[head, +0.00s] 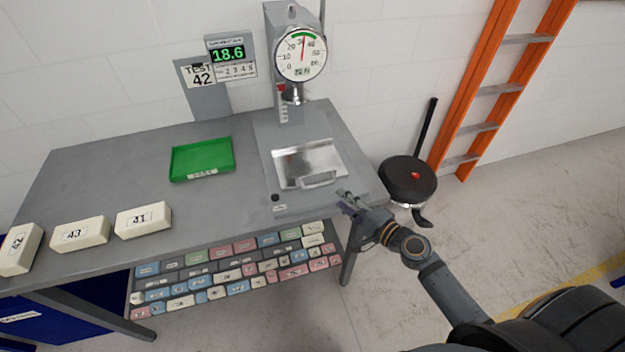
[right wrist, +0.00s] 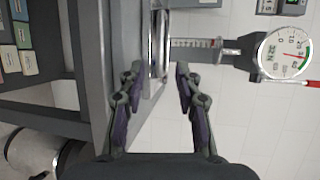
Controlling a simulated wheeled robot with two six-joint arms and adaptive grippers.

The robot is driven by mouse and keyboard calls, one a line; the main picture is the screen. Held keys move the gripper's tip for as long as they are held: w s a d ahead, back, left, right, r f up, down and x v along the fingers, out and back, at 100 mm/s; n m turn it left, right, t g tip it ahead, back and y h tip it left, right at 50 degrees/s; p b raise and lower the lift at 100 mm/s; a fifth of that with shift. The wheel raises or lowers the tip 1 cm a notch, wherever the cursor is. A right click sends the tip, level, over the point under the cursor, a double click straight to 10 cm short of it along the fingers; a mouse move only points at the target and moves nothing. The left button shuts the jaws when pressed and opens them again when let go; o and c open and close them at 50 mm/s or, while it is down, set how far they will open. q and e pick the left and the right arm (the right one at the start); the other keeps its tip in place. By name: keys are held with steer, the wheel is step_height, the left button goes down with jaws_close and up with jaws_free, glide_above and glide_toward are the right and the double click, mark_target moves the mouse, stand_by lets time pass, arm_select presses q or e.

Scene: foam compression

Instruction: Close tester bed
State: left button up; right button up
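The tester bed (head: 308,160) is a shiny metal plate with a bar handle (head: 319,181) on its front edge, on the tester's grey base. No foam block shows on it. It also shows edge-on in the right wrist view (right wrist: 161,45), just beyond the fingers. A round dial gauge (head: 301,53) hangs above the bed on a grey column. My right gripper (head: 343,198) is just in front of the bed's right front, near the handle. In the right wrist view its two fingers (right wrist: 157,72) are apart with nothing held between them. My left gripper is out of view.
Foam blocks marked 42 (head: 19,250), 43 (head: 80,234) and 41 (head: 143,219) lie along the table's left front. A green tray (head: 202,173) sits mid-table. A display (head: 228,54) reads 18.6 above a TEST 42 sign. A black round stool (head: 407,180) stands right of the table.

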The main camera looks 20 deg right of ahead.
mark_target(321, 184)
steer(key=p+x, duration=0.2)
steer(key=x, duration=0.7)
steer(key=shift+w+p, duration=0.15)
steer(key=shift+p, duration=0.15)
steer(key=shift+w+a+f, duration=0.1)
steer(key=shift+w+a, duration=0.15)
steer(key=shift+w, duration=0.1)
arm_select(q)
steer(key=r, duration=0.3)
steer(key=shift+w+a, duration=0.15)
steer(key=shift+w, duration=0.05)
arm_select(e)
steer(key=shift+c, duration=0.2)
jaws_close()
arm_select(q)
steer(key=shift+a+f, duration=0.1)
arm_select(e)
steer(key=shift+w+f, duration=0.1)
